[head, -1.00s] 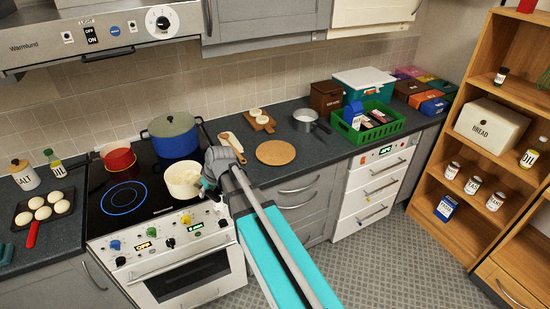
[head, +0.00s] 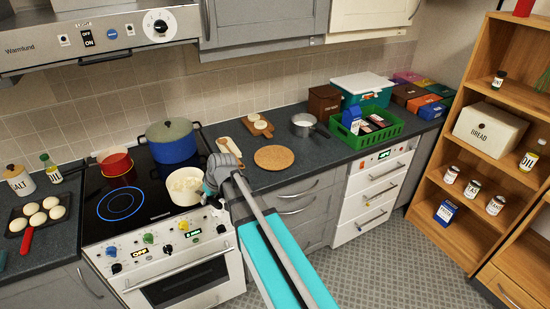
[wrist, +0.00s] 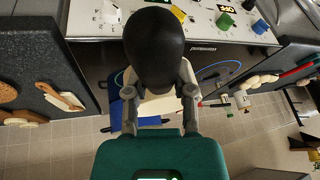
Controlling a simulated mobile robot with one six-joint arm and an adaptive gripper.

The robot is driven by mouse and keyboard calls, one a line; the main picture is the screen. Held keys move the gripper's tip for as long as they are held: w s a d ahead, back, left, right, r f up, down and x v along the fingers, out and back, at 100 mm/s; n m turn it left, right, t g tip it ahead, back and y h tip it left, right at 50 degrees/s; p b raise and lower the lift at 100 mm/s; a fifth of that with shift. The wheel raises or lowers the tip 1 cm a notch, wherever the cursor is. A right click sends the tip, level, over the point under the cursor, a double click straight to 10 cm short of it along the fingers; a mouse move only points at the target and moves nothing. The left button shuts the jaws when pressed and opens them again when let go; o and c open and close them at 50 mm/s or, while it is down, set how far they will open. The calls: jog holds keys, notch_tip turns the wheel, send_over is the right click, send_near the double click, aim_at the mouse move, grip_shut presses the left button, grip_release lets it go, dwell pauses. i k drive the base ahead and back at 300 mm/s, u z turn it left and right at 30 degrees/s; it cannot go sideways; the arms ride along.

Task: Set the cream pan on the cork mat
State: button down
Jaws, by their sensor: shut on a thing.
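The cream pan (head: 184,187) is at the front right of the black cooktop, beside the lit blue ring. I cannot tell whether it rests on the glass or is slightly above it. My gripper (head: 209,190) is at the pan's right side, shut on it. In the wrist view my gripper (wrist: 158,105) has a finger on each side of the pan, with a dark rounded part, apparently its handle (wrist: 153,48), large above the fingers. The round cork mat (head: 273,158) lies bare on the counter to the right; its edge shows in the wrist view (wrist: 7,92).
A blue pot (head: 172,147) and a red pot (head: 115,164) stand behind the pan. A wooden spoon rest (head: 228,147) and a small board (head: 257,125) lie near the mat. A grey saucepan (head: 303,124) and a green crate (head: 367,131) stand further right.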

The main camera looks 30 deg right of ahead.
aim_at(282, 166)
jog(key=z, duration=0.1)
jog(key=k, duration=0.95)
jog(key=z, duration=0.55)
jog(key=i, duration=0.8)
